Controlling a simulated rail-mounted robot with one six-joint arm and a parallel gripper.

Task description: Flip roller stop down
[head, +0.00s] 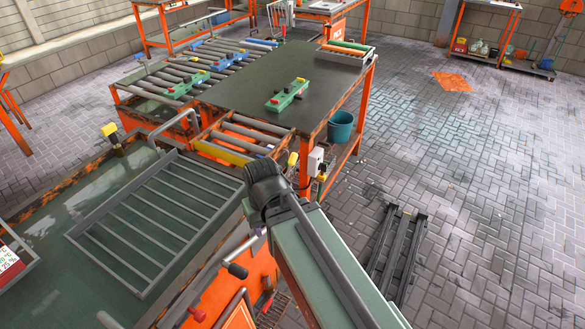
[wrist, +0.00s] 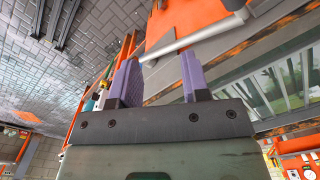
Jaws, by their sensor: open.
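Which part is the roller stop is not clear. A yellow bar (head: 224,152) crosses the near end of the short roller section (head: 248,138) in the head view. In the wrist view a similar grey rod (wrist: 195,38) runs just past my fingertips, against orange panels. My gripper (wrist: 158,66) has two purple fingers set apart, with nothing held between them. Contact with the rod cannot be told. In the head view my arm mostly hides the gripper; only a bit of purple shows.
A grey slatted rack (head: 155,222) lies on the green near table. Grey rails (head: 398,255) lie on the open paved floor at right.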

